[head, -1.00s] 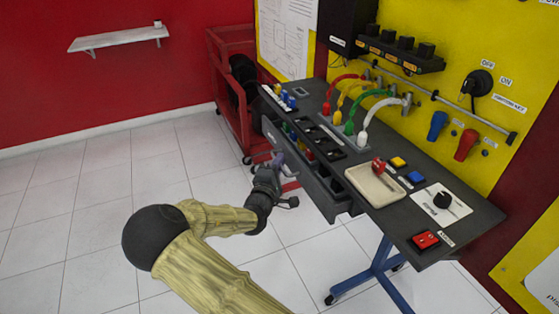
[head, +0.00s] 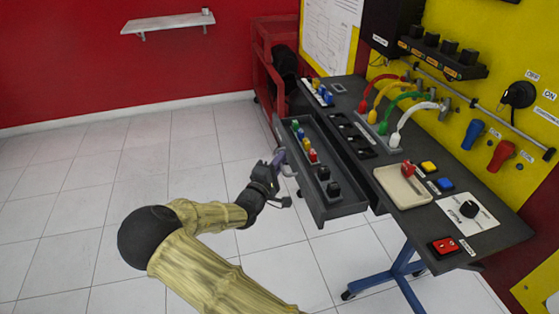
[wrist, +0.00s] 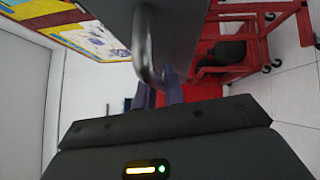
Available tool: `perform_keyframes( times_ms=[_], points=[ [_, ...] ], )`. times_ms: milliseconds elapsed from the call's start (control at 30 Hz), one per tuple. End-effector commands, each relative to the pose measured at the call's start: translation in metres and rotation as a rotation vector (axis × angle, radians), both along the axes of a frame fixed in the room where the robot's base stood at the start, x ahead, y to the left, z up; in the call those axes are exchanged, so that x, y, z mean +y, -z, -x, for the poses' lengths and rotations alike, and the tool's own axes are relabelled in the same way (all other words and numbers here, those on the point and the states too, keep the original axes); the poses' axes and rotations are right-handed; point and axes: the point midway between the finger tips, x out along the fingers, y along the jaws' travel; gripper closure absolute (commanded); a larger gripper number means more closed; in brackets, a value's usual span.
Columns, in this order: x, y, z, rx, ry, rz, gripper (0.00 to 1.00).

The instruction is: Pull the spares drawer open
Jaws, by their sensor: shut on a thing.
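The spares drawer (head: 338,211) is a dark grey drawer under the front edge of the bench. It stands well out from the bench. Small blue, green, yellow and red parts and black blocks lie inside it. My gripper (head: 280,160) is at the drawer's front, shut on its handle (head: 289,170). In the wrist view the handle is a grey curved bar (wrist: 146,45) against the drawer front (wrist: 185,30), and the purple fingers (wrist: 173,85) are at its end. The fingers partly hide the grip.
The dark bench top (head: 440,180) holds a beige tray (head: 402,186) with a red part, coloured cables and a red switch (head: 445,246). A red cart (head: 270,60) stands behind. A blue bench leg (head: 408,280) is at lower right. The tiled floor at left is clear.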

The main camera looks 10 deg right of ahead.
Motion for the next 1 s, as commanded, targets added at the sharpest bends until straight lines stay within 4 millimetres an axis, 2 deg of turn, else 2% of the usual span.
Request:
perform_keyframes(
  times_ms=[200,233,333,733,867,1000],
  points=[
    [0.000,0.001,0.000,0.003,-0.002,0.000,1.00],
    [0.000,0.001,0.000,0.003,-0.002,0.000,0.85],
    [0.000,0.001,0.000,0.003,-0.002,0.000,0.67],
    [0.005,0.001,0.005,0.001,-0.003,-0.001,0.67],
    [0.015,0.003,0.016,0.002,-0.005,-0.001,0.67],
    [0.031,0.006,0.036,0.001,-0.006,-0.001,0.67]
  ],
)
